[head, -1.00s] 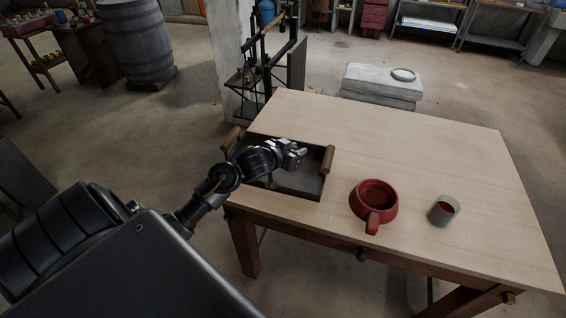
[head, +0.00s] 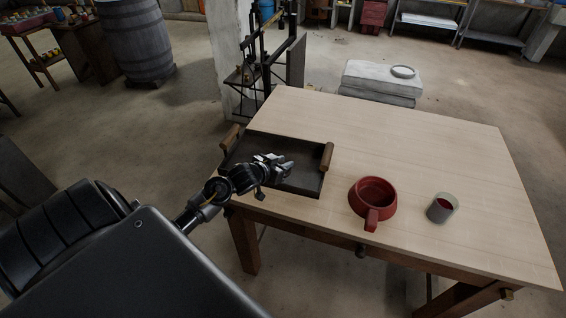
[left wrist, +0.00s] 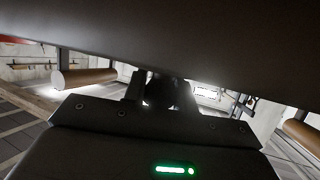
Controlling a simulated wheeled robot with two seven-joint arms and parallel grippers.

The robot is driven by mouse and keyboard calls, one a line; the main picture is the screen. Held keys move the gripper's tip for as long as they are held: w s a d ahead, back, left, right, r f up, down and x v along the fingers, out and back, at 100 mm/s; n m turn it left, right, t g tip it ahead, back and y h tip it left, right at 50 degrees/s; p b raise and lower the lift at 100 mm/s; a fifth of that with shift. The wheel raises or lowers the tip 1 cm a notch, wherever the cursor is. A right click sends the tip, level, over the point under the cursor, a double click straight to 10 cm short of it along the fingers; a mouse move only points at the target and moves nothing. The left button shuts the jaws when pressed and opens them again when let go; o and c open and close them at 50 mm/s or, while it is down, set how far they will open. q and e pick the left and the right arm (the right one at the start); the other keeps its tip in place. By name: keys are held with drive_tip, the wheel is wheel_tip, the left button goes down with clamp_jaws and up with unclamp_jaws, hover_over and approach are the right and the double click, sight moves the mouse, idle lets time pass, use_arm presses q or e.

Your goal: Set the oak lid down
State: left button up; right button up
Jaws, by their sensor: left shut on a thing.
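My left gripper (head: 283,164) is low over the dark tray (head: 312,188) at the table's left end and is shut on the oak lid. The lid is hard to tell from the tray in the head view. In the left wrist view a dark flat surface (left wrist: 200,35) runs across the top, close to the jaws; whether it is lid or tray I cannot tell. The tray has a wooden handle on each side, the left one (head: 231,137) and the right one (head: 326,156). Any gap beneath the lid is hidden. My right gripper is not in view.
A red mug (head: 374,192) and a grey cup with red inside (head: 443,208) stand right of the tray on the pale table (head: 440,150). The table's middle and back are clear.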

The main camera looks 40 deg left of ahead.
use_arm(q)
drive_tip(key=shift+f, duration=0.1)
drive_tip(key=shift+s+f, duration=0.1)
drive_tip(key=shift+f, duration=0.35)
